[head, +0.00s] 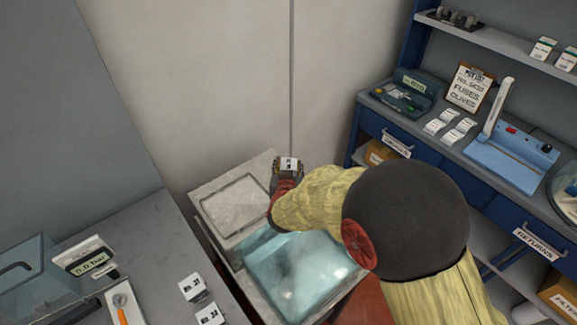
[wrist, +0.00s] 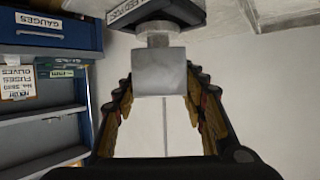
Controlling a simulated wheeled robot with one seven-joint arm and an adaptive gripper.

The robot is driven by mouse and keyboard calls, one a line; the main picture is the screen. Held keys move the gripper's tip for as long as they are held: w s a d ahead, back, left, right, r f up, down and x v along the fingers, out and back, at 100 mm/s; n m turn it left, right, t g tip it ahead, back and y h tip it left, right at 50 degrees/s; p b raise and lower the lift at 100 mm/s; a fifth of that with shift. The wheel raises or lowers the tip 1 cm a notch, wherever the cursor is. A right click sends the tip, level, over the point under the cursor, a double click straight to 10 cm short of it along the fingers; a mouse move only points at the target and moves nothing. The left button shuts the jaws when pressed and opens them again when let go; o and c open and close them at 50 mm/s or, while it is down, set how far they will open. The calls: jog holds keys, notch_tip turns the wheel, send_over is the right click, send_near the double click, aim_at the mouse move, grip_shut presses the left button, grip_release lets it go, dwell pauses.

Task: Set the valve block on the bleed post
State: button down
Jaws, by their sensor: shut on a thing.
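My gripper (head: 287,176) is over the far end of the pale bench with the blue-tinted clear cover. It is shut on a small block with a white label on top (head: 288,163), which I take as the valve block. In the wrist view the valve block (wrist: 160,75) is a plain grey face between the two fingers of my gripper (wrist: 162,92). A short grey neck (wrist: 158,40) and a dark base (wrist: 165,11) line up with it. A label, partly cut off, seems to read "bleed post". I cannot tell whether block and post touch. The post is hidden in the head view.
Two small labelled blocks (head: 200,300) stand on the grey counter (head: 150,235) at left, near an orange-handled tool (head: 121,305). A blue shelf unit with a sealer (head: 512,150) stands at right. A pale wall (head: 220,80) is close behind my gripper.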

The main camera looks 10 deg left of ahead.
jog(key=shift+f+b, duration=0.4)
jog(key=shift+f, duration=0.1)
dwell(0.8)
jog(key=c, duration=1.4)
grip_release()
jog(key=shift+o, duration=0.3)
jog(key=shift+f, duration=0.1)
jog(key=shift+p+v, duration=0.45)
jog(key=shift+v, duration=0.35)
jog(key=p+v, duration=0.4)
jog(key=v, duration=0.5)
jog(key=shift+s, duration=0.25)
